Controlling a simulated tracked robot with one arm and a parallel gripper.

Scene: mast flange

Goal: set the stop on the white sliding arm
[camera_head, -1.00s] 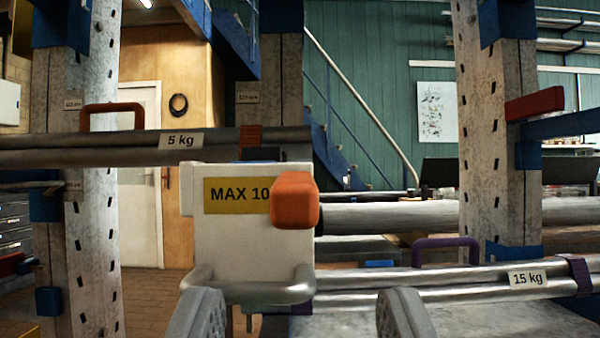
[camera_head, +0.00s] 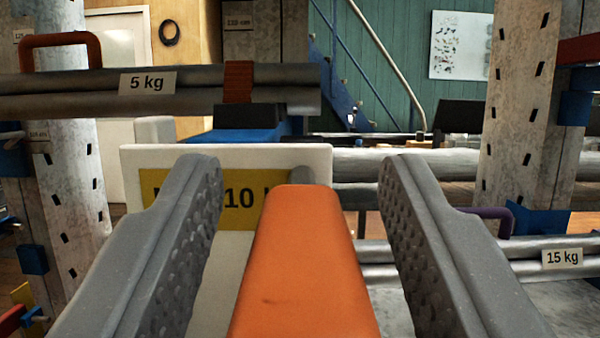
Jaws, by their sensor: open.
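The white sliding arm's end block (camera_head: 300,155) stands ahead of me with a yellow label (camera_head: 165,190), partly covered, on which "10" can be read. An orange block-shaped part (camera_head: 300,265), which looks like the stop, sticks out from it towards me. My gripper (camera_head: 300,175) is open, with one grey ribbed finger on each side of the orange part. The lower end of the orange part runs out of the picture.
A "5 kg" pipe bundle (camera_head: 60,92) with a red handle (camera_head: 60,42) lies at upper left. A "15 kg" bundle (camera_head: 530,258) with a purple handle (camera_head: 493,213) lies at right. Perforated uprights (camera_head: 525,100) stand left and right.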

